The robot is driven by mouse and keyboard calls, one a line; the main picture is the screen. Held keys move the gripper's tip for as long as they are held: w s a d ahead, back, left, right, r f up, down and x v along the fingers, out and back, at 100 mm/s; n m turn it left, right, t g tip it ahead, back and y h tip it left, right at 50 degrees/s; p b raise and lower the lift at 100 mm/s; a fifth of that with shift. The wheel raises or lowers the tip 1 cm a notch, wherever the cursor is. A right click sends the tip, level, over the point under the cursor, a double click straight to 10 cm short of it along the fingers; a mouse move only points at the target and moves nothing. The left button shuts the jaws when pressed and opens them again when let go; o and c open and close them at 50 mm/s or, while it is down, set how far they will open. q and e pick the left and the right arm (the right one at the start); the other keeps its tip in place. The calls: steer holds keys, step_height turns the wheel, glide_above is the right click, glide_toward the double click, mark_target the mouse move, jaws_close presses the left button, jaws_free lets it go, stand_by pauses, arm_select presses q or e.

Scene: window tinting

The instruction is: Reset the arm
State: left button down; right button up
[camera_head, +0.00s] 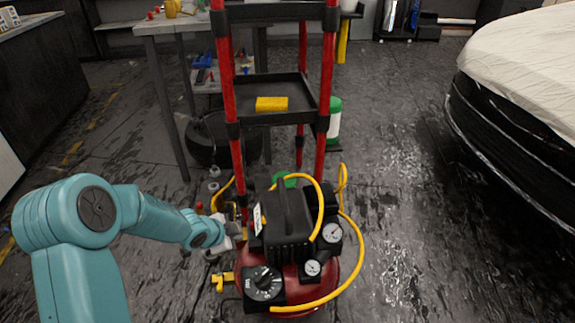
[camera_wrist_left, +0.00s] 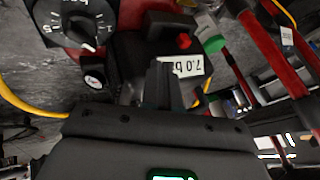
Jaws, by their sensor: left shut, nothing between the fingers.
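My left arm comes in from the left in the head view. Its gripper (camera_head: 236,238) is at the left side of a red and black air compressor (camera_head: 286,222). In the left wrist view the gripper (camera_wrist_left: 163,85) is shut and empty, its fingers in front of the compressor's black body, close to a white label (camera_wrist_left: 180,66) reading about "7.0". I cannot tell whether the fingertips touch the compressor. A black dial (camera_head: 264,283) sits on the compressor's front; it also shows in the left wrist view (camera_wrist_left: 75,22). My right gripper is not in view.
A red-framed cart (camera_head: 228,95) with black shelves stands just behind the compressor, a yellow sponge (camera_head: 272,104) on one shelf. A yellow hose (camera_head: 352,270) loops around the compressor's right. A workbench (camera_head: 172,27) stands behind left. A covered car (camera_head: 520,75) is at right. Floor between is clear.

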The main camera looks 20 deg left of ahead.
arm_select(q)
steer(key=shift+m+g+h, duration=0.4)
steer(key=shift+g+h, duration=0.5)
steer(key=d+f, duration=0.1)
steer(key=d, duration=0.2)
steer(key=s+d+f, duration=0.1)
steer(key=d+f, duration=0.1)
steer(key=d, duration=0.1)
steer(key=s+d+f, duration=0.1)
steer(key=d+f, duration=0.1)
steer(key=d, duration=0.1)
steer(key=shift+s+d+f, duration=0.1)
steer(key=shift+s+f, duration=0.1)
steer(key=s+d+f+n+g, duration=0.25)
steer(key=s+d+n, duration=0.2)
steer(key=s, duration=0.25)
steer(key=s+d+f+n+g+h, duration=0.1)
steer(key=s+d+f+n, duration=0.3)
steer(key=s, duration=0.3)
steer(key=s+d+f+n+g, duration=0.2)
steer(key=s+d+n, duration=0.25)
steer(key=s, duration=0.25)
step_height(320, 180, up, 30)
steer(key=d+p, duration=0.1)
steer(key=p, duration=3)
steer(key=shift+s+r, duration=0.15)
steer(key=shift+r, duration=0.05)
